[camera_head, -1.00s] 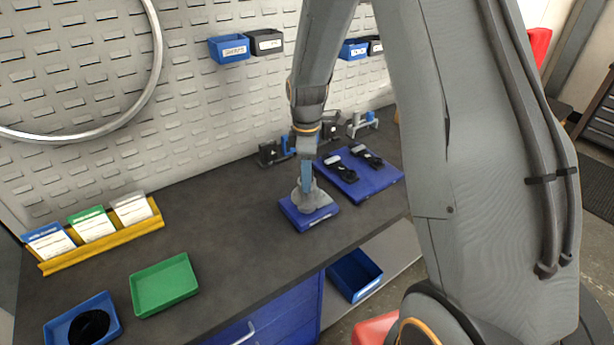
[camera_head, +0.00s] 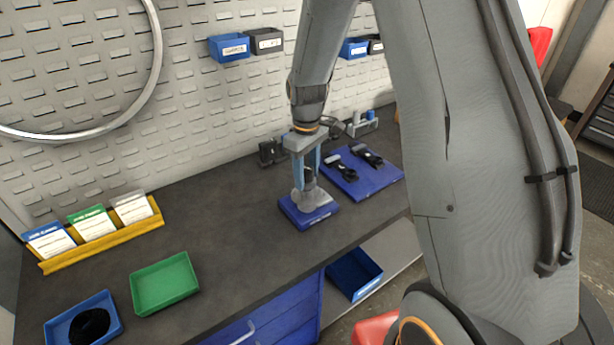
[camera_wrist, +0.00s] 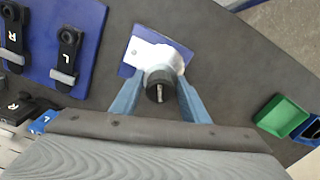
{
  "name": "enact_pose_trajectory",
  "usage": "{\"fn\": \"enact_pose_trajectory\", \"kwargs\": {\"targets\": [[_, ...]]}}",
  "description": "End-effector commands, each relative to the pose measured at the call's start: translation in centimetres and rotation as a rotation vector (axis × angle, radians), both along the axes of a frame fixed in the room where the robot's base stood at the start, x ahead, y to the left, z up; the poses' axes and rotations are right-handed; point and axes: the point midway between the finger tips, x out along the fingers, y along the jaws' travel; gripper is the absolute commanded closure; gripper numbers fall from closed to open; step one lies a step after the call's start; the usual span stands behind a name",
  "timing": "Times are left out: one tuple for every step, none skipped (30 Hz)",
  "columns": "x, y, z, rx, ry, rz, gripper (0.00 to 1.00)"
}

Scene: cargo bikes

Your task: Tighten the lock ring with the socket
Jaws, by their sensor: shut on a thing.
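My gripper (camera_head: 308,182) points down over the bench and is shut on a dark, round socket (camera_head: 309,177), which stands upright between the two blue fingers. In the wrist view the socket (camera_wrist: 159,84) shows from above as a black cylinder with a metal piece in its middle. It is directly over a light grey fixture (camera_head: 306,200) on a small blue base (camera_head: 293,212). The lock ring is not clearly visible; the socket and fingers cover the fixture's middle. I cannot tell whether the socket touches the ring.
A blue mat (camera_head: 378,185) with two black crank-like parts marked R and L lies just behind to the right. Small black and blue fixtures stand at the wall. A green tray (camera_head: 165,284), a blue tray (camera_head: 110,322) and a yellow card rack (camera_head: 100,243) are left. The middle bench is clear.

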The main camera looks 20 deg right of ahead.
Motion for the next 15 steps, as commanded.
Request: {"fn": "enact_pose_trajectory", "kwargs": {"targets": [[-0.23, 0.01, -0.29, 0.0, 0.006, -0.025, 0.99], [-0.24, 0.0, -0.3, 0.0, 0.006, -0.036, 0.99], [-0.24, 0.0, -0.3, 0.0, 0.006, -0.044, 0.99], [-0.24, 0.0, -0.3, 0.0, 0.006, -0.047, 0.99], [-0.24, 0.0, -0.3, 0.0, 0.006, -0.048, 0.99], [-0.25, 0.01, -0.31, 0.0, 0.006, -0.048, 0.99], [-0.25, 0.01, -0.31, 0.0, 0.006, -0.047, 0.99], [-0.25, 0.01, -0.31, 0.0, 0.007, -0.047, 0.99], [-0.26, 0.0, -0.32, 0.0, 0.007, -0.046, 0.99], [-0.26, 0.01, -0.32, 0.0, 0.007, -0.046, 0.99], [-0.26, 0.01, -0.32, 0.0, 0.007, -0.048, 0.99], [-0.26, 0.01, -0.33, 0.0, 0.007, -0.058, 0.99], [-0.27, 0.0, -0.33, 0.0, 0.007, -0.072, 0.99], [-0.27, 0.0, -0.33, 0.0, 0.007, -0.094, 0.99], [-0.27, 0.0, -0.33, 0.0, 0.007, -0.134, 0.99]]}}
